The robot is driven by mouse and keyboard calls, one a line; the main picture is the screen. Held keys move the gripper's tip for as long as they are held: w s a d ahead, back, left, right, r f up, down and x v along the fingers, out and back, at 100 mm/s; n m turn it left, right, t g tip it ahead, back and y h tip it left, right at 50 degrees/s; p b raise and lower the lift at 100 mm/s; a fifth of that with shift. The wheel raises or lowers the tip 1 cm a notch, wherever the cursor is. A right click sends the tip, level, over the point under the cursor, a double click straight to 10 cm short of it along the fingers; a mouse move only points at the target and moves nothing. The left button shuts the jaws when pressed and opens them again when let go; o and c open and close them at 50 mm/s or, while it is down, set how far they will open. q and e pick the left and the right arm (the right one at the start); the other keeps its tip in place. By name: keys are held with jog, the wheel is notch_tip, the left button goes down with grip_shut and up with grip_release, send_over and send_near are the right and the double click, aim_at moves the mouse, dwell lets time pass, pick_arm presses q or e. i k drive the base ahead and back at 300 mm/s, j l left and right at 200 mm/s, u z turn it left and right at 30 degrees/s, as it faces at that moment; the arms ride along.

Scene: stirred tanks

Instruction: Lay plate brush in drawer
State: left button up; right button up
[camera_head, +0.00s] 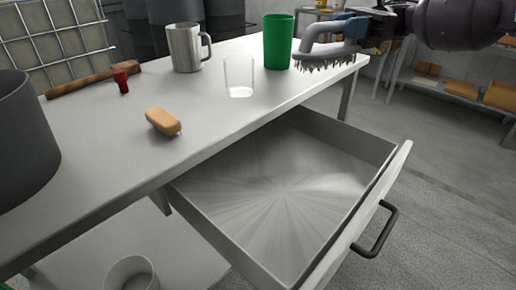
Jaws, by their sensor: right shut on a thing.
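The plate brush (322,50), grey with dark bristles pointing down, is held in the air at the upper right, by the far end of the table. My right gripper (362,22) is shut on it; its arm comes in from the right and its fingers are small and partly hidden. The drawer (270,205) is pulled out from under the table and looks empty. Its front has a black handle (376,232). The brush is beyond the drawer's far side and higher than it. My left gripper is not in view.
A shelf (450,85) stands behind at right.

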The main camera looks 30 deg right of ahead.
aim_at(247, 209)
jog(key=j, duration=0.45)
jog(key=k+j+z, duration=0.1)
jog(key=j, duration=0.8)
jog(key=k+z, duration=0.05)
